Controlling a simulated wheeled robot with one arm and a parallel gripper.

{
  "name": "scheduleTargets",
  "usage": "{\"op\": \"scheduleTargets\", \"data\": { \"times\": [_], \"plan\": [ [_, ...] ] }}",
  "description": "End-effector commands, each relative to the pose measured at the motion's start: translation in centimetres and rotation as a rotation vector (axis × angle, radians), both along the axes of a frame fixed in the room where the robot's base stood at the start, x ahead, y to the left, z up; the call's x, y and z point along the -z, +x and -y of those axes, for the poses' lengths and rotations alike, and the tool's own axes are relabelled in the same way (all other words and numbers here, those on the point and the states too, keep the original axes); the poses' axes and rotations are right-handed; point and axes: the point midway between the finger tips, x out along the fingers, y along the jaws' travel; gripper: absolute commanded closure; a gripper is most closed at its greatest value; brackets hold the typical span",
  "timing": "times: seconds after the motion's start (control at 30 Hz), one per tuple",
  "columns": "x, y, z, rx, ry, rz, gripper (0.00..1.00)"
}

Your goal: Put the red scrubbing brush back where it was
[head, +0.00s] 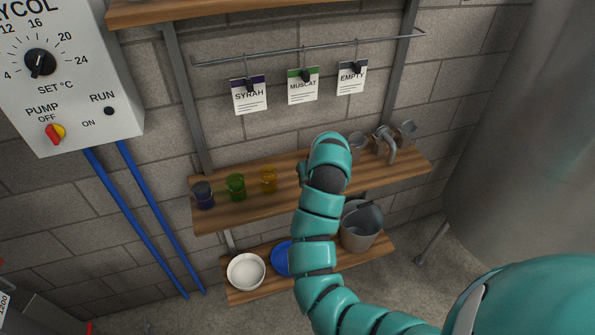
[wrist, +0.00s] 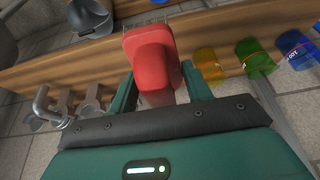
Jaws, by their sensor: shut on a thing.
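The red scrubbing brush (wrist: 150,50) is between the two teal fingers of my gripper (wrist: 160,80) in the wrist view. The jaws are shut on it. It shows over the wooden shelf board (wrist: 45,78), between the metal fittings and the amber cup. I cannot tell whether it touches the board. In the head view my arm covers the middle of the upper shelf (head: 225,215), and the brush and the fingertips are hidden behind it.
The amber cup (head: 269,180), green cup (head: 236,187) and dark blue cup (head: 203,196) stand left of my arm. Metal fittings (head: 385,140) stand at right. Below are a white bowl (head: 246,272), blue item (head: 282,258) and grey bucket (head: 361,230). Cards hang from a rail (head: 285,52).

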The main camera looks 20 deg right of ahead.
Motion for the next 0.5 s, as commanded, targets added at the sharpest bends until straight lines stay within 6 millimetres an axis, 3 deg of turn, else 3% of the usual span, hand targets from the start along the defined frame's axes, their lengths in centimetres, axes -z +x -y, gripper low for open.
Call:
{"op": "scheduleTargets", "data": {
  "times": [0.03, 0.17, 0.5],
  "plan": [
    [-1.7, 0.4, 0.8, 0.002, -0.006, 0.0, 0.72],
    [-2.6, 1.0, 1.5, -0.002, -0.011, -0.008, 0.72],
    [-0.5, 4.5, 1.3, -0.006, -0.017, -0.009, 0.72]
  ]
}}
